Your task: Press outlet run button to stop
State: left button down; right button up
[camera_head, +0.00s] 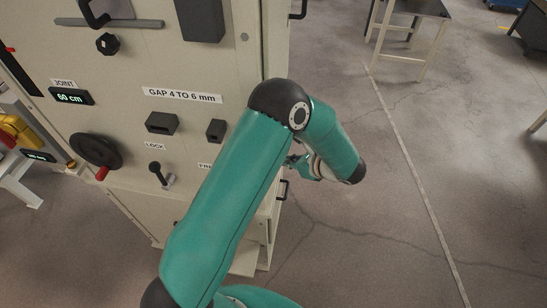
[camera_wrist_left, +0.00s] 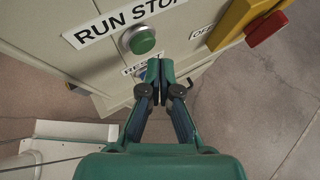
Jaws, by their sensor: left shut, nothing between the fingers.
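In the left wrist view a round green button (camera_wrist_left: 142,40) in a grey ring sits on a pale panel, just under a label (camera_wrist_left: 120,20) reading RUN and a cut-off STOP. My left gripper (camera_wrist_left: 160,64) is shut and empty. Its tips show just below and right of the green button; I cannot tell whether they touch the panel. A label reading RESET (camera_wrist_left: 136,68) is partly hidden beside the fingers. In the head view the teal arm bends over at the elbow, and its hand (camera_head: 303,168) is small beside the cabinet's right side. My right gripper is not in view.
A yellow switch body (camera_wrist_left: 234,22) with a red part (camera_wrist_left: 266,29) stands out right of the button. In the head view the cabinet (camera_head: 215,85) carries a black handwheel (camera_head: 96,150), knobs and displays. Open floor (camera_head: 400,190) lies to the right, with a table (camera_head: 415,8) behind.

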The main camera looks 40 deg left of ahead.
pick_arm(q)
jog(key=shift+a, duration=0.1)
jog(key=shift+s+a+r, duration=0.1)
jog(key=shift+s+a, duration=0.1)
jog(key=shift+a, duration=0.1)
jog(key=shift+s+a+b, duration=0.25)
jog(key=shift+a+b, duration=0.15)
dwell(0.8)
dwell(0.3)
jog(key=shift+w+d, duration=0.5)
jog(key=shift+d, duration=0.3)
jog(key=shift+w+d+b, duration=0.15)
jog(key=shift+w+d, duration=0.3)
jog(key=shift+d, duration=0.25)
jog(key=shift+w+d+b, duration=0.15)
jog(key=shift+w+d, duration=0.25)
jog(key=shift+d, duration=0.35)
jog(key=shift+w+d+b, duration=0.15)
jog(key=shift+w+d, duration=0.3)
jog(key=shift+d, duration=0.25)
